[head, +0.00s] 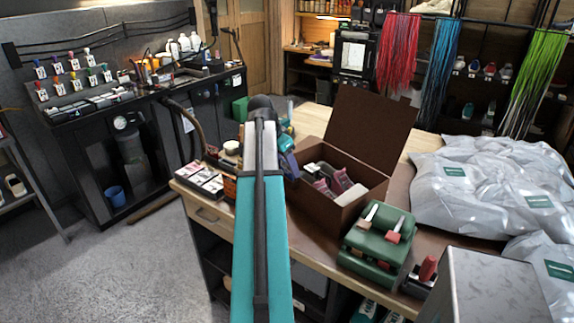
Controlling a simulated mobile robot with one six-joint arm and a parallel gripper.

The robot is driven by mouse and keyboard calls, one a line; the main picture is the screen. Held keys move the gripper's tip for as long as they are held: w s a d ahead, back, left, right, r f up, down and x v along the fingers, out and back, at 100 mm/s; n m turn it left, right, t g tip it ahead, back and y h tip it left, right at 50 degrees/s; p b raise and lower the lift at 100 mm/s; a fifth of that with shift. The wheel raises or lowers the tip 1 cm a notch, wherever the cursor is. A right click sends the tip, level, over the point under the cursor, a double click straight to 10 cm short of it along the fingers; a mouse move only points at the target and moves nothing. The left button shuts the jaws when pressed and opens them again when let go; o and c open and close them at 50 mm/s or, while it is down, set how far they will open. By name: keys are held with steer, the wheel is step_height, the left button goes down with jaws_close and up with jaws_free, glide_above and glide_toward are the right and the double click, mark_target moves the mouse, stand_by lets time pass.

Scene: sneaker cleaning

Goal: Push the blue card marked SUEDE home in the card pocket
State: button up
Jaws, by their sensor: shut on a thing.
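My teal arm link (262,235) rises through the middle of the head view to a dark round joint (262,103). It covers part of the workbench behind it. I cannot make out my gripper's fingers; they seem hidden behind this link. Teal and black parts show just right of the link, beside a small dark blue shape (289,166). I cannot tell whether this shape is the blue card. No SUEDE marking is readable, and I cannot pick out the card pocket.
On the workbench (222,208), an open brown box (336,200) holds grey and maroon items. A black tray with white pieces (200,182) stands left, a green brush holder (375,243) front right. Silvery bags (485,185) fill the right. The grey floor (120,262) is open at left.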

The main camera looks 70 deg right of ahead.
steer(key=shift+f, duration=0.1)
steer(key=o, duration=1.1)
steer(key=shift+c, duration=0.2)
steer(key=shift+r, duration=0.2)
steer(key=b+v, duration=0.3)
steer(key=v, duration=1)
steer(key=shift+w+a+r, duration=0.2)
